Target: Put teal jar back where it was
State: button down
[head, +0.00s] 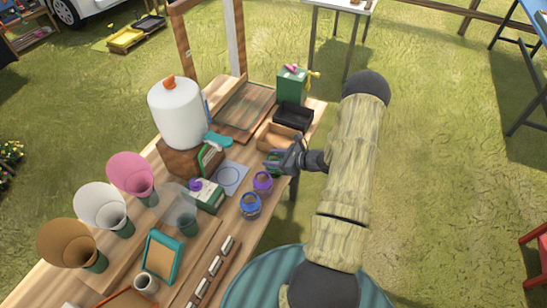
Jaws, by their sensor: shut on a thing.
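My gripper (273,164) is at the right edge of the wooden table. It is shut on the teal jar (274,156), which shows only as a small dark green-teal patch, mostly hidden by the fingers. A grey sheet with a drawn circle (229,177) lies on the table left of my gripper, and the circle is empty. A purple jar (262,182) and a blue jar (250,205) stand below my gripper in the picture. I cannot tell whether the held jar touches the table.
A shallow wooden tray (264,139) and a black box (293,117) lie just beyond my gripper. A green-white carton (207,195) stands beside the sheet.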

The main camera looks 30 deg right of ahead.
jog(key=c, duration=0.8)
grip_release()
jog(key=shift+r, duration=0.2)
jog(key=shift+s+d, duration=0.2)
jog(key=shift+d, duration=0.05)
jog(key=b+v, duration=0.2)
jog(key=v, duration=0.9)
jog(key=shift+s+r, duration=0.15)
jog(key=shift+r, duration=0.05)
